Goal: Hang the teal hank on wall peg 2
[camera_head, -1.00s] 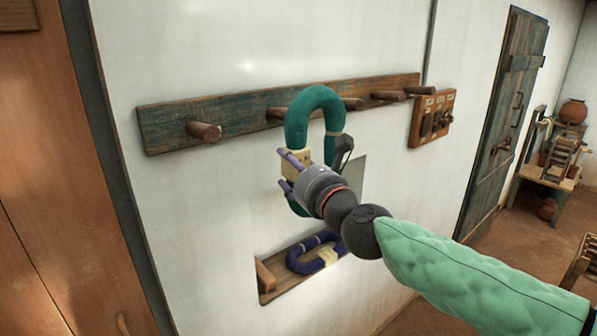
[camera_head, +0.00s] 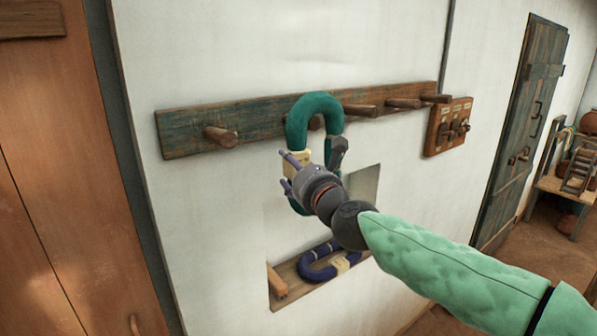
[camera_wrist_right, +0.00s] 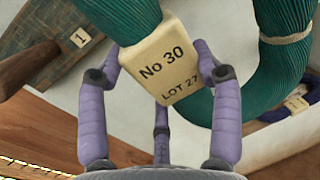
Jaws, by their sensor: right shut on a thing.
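The teal hank (camera_head: 299,121) is a thick upright loop with a cream label block (camera_head: 296,164). In the right wrist view, the block (camera_wrist_right: 165,58) reads "No 30, LOT 27". My right gripper (camera_head: 291,174) has its purple fingers shut on this block, holding the hank in front of the pegboard. The end of wall peg 2 (camera_head: 316,122), second from the left, shows inside the upper loop opening; its base is hidden behind the hank. I cannot tell whether the peg passes through the loop. My left gripper is out of view.
The dark wooden pegboard (camera_head: 187,142) holds peg 1 (camera_head: 222,136) to the left and further pegs (camera_head: 360,110) to the right. A small switch board (camera_head: 446,128) hangs farther right.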

